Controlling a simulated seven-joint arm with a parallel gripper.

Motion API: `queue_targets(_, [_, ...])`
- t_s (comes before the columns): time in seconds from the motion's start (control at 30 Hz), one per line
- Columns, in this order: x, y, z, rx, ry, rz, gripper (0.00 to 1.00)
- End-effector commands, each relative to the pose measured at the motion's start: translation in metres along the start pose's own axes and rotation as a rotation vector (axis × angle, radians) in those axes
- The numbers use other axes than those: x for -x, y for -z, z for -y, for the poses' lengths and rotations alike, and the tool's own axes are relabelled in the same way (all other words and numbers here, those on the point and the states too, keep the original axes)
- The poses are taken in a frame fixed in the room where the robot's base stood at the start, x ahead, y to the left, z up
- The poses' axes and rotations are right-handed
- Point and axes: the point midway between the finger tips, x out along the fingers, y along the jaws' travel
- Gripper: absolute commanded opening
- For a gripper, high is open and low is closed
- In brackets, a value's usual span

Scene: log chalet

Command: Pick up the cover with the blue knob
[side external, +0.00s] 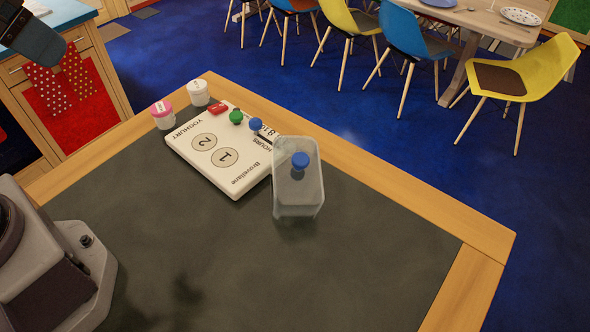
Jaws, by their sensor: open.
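A clear, frosted, box-shaped cover (312,190) stands upright on the dark tabletop, right of the table's middle. A blue knob (300,161) sits on its top. Its near left side is beside the right corner of a white yoghurt maker (190,155); I cannot tell whether they touch. I cannot make out anything inside the cover. My gripper's fingers are not seen in this view; only parts of my arm show at the left edge.
The table's front and right are clear, with a wooden edge (485,232).

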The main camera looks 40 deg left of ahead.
Motion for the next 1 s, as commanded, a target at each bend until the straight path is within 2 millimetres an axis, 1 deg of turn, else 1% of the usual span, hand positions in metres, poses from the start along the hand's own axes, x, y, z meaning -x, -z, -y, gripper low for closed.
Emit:
queue_targets(0.33, [0.0,0.0,0.0,0.0,0.0,0.0,0.78])
queue_targets(0.37, [0.0,0.0,0.0,0.0,0.0,0.0,0.81])
queue_targets(0.4, [0.0,0.0,0.0,0.0,0.0,0.0,0.9])
queue_targets(0.43, [0.0,0.0,0.0,0.0,0.0,0.0,0.97])
queue_targets(0.47, [0.0,0.0,0.0,0.0,0.0,0.0,1.0])
queue_targets(0.7, [0.0,0.0,-0.002,-0.011,-0.006,0.002,1.0])
queue_targets(0.77, [-0.007,-0.002,-0.007,-0.032,-0.016,0.034,1.0])
queue_targets(0.87, [-0.022,-0.001,-0.019,-0.086,-0.037,0.116,1.0])
queue_targets(1.0, [-0.049,0.016,-0.045,-0.226,-0.051,0.237,1.0])
